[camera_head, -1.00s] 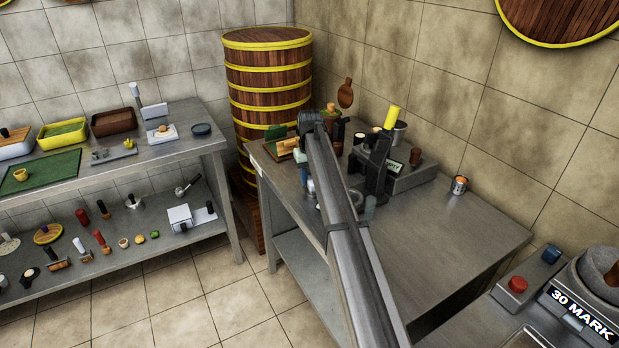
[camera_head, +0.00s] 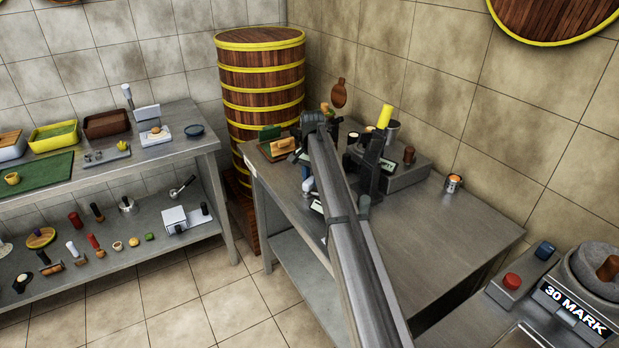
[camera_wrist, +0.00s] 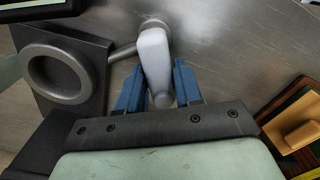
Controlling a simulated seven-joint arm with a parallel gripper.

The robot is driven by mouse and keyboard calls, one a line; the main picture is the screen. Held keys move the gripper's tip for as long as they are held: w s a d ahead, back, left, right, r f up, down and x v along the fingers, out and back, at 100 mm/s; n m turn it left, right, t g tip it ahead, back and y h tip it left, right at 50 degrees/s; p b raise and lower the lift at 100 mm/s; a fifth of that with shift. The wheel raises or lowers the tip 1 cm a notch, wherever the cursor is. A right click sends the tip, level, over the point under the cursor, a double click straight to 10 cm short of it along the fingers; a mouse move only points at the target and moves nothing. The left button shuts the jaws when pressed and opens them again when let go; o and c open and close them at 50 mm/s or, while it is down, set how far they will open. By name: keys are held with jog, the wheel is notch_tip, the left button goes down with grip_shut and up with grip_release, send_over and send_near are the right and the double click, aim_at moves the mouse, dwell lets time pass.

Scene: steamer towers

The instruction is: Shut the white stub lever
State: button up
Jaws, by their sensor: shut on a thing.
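The white stub lever (camera_wrist: 154,52) sticks out from a grey rod beside a grey block with a round ring (camera_wrist: 58,75) in the wrist view. My gripper (camera_wrist: 156,82) has its two blue fingers on either side of the lever and is shut on it. The lever's rounded grey end shows between the fingers, close to the gripper's dark body. In the head view, a small white piece that looks like the lever (camera_head: 308,185) shows left of my arm, over the steel table. My arm hides much of the gripper there.
A yellow-topped dark device (camera_head: 384,117) and a small cup (camera_head: 453,183) stand near the wall. A wooden block on a board (camera_head: 283,146) lies at the table's left end, close to the gripper.

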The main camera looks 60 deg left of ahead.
jog(key=m, duration=0.2)
jog(key=d+m, duration=0.1)
jog(key=m, duration=0.2)
jog(key=shift+w+d+m, duration=0.2)
jog(key=shift+d+m, duration=0.1)
jog(key=shift+m, duration=0.1)
dwell(0.4)
jog(key=o, duration=1)
jog(key=shift+c, duration=0.2)
notch_tip(320, 180, up, 14)
jog(key=shift+d+f, duration=0.1)
jog(key=shift+f, duration=0.05)
